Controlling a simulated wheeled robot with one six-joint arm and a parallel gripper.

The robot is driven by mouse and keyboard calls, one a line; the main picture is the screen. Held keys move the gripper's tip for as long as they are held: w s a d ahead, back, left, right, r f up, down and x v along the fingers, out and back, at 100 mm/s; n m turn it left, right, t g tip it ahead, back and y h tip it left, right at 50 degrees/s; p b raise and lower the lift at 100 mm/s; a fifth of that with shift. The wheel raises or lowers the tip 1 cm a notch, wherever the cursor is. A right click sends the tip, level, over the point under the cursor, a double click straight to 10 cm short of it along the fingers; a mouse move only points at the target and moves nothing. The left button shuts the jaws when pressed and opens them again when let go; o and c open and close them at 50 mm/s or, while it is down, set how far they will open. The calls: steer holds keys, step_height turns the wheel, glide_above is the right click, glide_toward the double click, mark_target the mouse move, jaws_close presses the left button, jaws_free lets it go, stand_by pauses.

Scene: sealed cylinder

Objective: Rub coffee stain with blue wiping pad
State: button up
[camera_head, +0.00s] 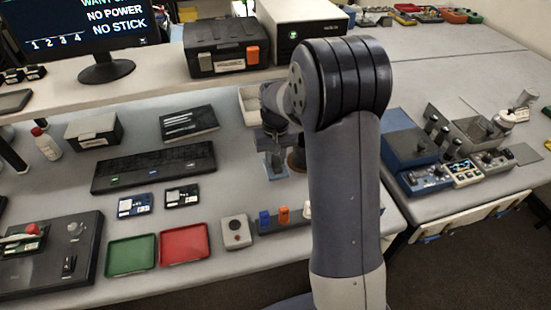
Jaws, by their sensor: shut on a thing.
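My gripper (272,145) points down over the workbench, left of my large arm link, and is partly hidden by my wrist. It is shut on a small grey-blue piece, seemingly the blue wiping pad (276,167), at or just above the bench top. Whether the pad touches the surface cannot be told. I cannot make out a coffee stain; the area behind the gripper and arm is hidden. A dark brown object (297,158) shows just right of the gripper, partly covered by my arm.
A white bin (249,95) stands behind the gripper. A black panel (155,168) lies to the left. Green (131,257) and red (184,244) trays, a grey button box (236,231) and a switch strip (275,222) line the front. Bare bench lies between.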

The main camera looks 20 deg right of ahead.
steer(key=shift+r+p, duration=0.7)
steer(key=shift+r, duration=0.65)
